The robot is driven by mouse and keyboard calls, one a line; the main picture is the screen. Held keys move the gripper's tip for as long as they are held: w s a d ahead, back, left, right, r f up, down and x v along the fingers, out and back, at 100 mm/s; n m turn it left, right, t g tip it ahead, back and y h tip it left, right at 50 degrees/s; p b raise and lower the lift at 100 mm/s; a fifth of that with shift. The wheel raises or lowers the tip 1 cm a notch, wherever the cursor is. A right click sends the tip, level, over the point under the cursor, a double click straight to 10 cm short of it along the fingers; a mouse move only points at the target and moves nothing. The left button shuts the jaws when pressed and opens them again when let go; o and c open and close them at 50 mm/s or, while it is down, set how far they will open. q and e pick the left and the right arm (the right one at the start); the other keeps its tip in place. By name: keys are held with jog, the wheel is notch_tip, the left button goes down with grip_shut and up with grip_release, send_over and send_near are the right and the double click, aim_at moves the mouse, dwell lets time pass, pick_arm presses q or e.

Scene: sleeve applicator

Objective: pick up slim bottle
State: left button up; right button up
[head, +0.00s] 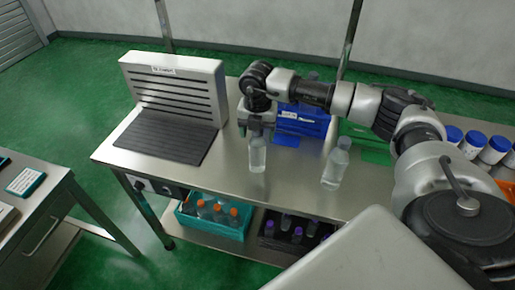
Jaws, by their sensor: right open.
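A slim clear bottle (257,158) stands upright on the steel table, left of the middle. My right gripper (257,131) points down over its top; the jaws are open, with the fingers at the bottle's neck. The cap is hidden by the gripper, and I cannot tell whether the fingers touch it. A second clear bottle (334,167), wider, stands to the right, nearer the front edge. My left gripper is not in view.
A grey slotted machine (176,82) with a dark ribbed plate (166,137) stands at left. Blue bins (303,121) and a green bin (363,139) are behind. White bottles with blue caps (473,145) stand at right. A teal crate (214,217) sits on the lower shelf.

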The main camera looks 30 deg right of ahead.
jog(key=shift+f, duration=0.25)
grip_shut()
jog(key=shift+r, duration=0.1)
jog(key=shift+r, duration=0.1)
